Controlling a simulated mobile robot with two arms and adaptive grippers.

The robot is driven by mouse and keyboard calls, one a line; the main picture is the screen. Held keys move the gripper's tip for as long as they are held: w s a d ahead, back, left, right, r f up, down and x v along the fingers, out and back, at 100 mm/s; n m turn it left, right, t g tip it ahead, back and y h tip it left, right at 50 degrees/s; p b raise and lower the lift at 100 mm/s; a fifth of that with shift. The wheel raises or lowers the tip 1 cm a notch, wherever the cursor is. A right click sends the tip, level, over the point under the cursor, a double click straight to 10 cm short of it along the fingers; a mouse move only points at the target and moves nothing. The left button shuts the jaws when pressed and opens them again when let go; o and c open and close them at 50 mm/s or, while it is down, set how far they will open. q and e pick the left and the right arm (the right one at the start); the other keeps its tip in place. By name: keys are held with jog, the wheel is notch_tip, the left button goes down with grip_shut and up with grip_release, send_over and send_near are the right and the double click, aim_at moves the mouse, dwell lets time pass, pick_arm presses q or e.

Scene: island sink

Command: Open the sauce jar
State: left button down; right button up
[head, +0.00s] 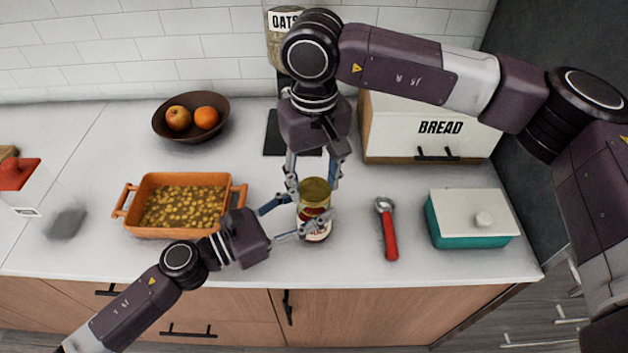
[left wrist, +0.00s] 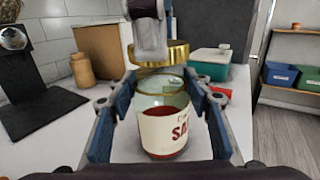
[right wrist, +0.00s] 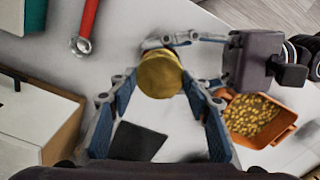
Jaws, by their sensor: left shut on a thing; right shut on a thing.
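The sauce jar (head: 317,230) stands upright on the white counter, with red sauce low inside its clear glass. It shows in the left wrist view (left wrist: 166,128) with its label facing the camera. My left gripper (head: 300,232) is shut on the jar body from the left. The gold lid (head: 314,187) is directly above the jar's neck; in the left wrist view the lid (left wrist: 160,54) appears slightly raised off it, but the exact gap is hard to tell. My right gripper (right wrist: 158,78) comes from above and is shut on the lid.
An orange baking dish (head: 147,186) is left of the jar, with a fruit bowl (head: 168,133) behind. A red-handled scoop (head: 390,235) and a teal lidded dish (head: 465,235) lie to the right. The bread box (head: 400,125) and oats jar (head: 275,55) stand behind.

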aim_at(314, 189)
pick_arm(q)
jog(key=shift+s+f, duration=0.15)
jog(key=shift+f, duration=0.3)
pick_arm(e)
jog(key=shift+r, duration=1.95)
pick_arm(q)
jog(key=c, duration=1.4)
grip_release()
jog(key=o, duration=0.5)
jog(key=shift+r, duration=0.1)
jog(key=shift+c, duration=0.2)
pick_arm(e)
jog(key=shift+w, duration=0.1)
pick_arm(q)
jog(key=shift+r, duration=0.1)
jog(key=v, duration=1.2)
